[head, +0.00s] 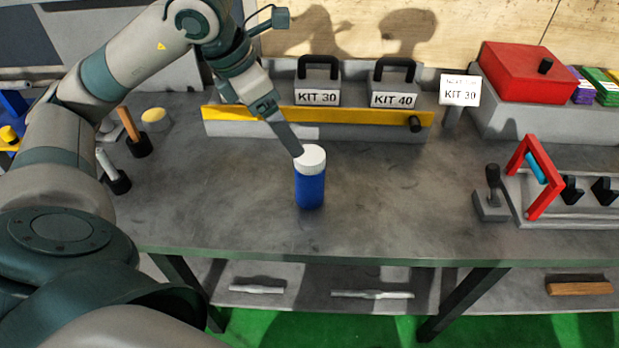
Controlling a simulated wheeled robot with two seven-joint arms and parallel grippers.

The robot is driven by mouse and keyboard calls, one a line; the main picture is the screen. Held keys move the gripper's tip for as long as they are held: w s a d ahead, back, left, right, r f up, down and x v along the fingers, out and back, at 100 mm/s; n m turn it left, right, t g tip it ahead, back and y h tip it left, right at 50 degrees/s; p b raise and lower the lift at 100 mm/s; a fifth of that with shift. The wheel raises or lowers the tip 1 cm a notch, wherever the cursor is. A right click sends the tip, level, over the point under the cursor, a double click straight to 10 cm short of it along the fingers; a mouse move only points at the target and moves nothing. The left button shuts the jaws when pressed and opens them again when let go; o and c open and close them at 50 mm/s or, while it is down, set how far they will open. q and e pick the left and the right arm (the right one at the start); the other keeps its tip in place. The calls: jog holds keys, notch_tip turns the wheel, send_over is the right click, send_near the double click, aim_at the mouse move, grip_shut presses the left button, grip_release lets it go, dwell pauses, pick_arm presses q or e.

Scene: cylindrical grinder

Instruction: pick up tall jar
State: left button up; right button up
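The tall jar (310,188) is a blue cylinder with a white lid. It stands upright on the grey workbench, near the middle of the head view. My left gripper (297,153) reaches down from the upper left, and its fingertips are at the left side of the white lid. I cannot tell whether they touch it. The fingers are seen edge-on, so their opening does not show. My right gripper is not in view.
Behind the jar is a yellow-edged grey rack (330,115) with blocks labelled KIT 30 (317,97) and KIT 40 (393,99). A red-framed fixture (543,180) and a lever (492,190) stand at right. The bench (400,200) is clear right of the jar.

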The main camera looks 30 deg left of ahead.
aim_at(303, 160)
pick_arm(q)
jog(key=p+x, duration=0.1)
jog(key=x, duration=0.6)
jog(key=shift+d+f, duration=0.15)
jog(key=shift+f, duration=0.1)
jog(key=p+x, duration=0.1)
jog(key=x, duration=0.3)
jog(key=shift+w+f, duration=0.2)
jog(key=shift+f, duration=0.1)
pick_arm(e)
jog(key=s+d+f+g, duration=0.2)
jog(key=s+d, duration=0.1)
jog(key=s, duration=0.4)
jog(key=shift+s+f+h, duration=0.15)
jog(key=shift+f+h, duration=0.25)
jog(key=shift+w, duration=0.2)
pick_arm(q)
jog(key=shift+f, duration=0.1)
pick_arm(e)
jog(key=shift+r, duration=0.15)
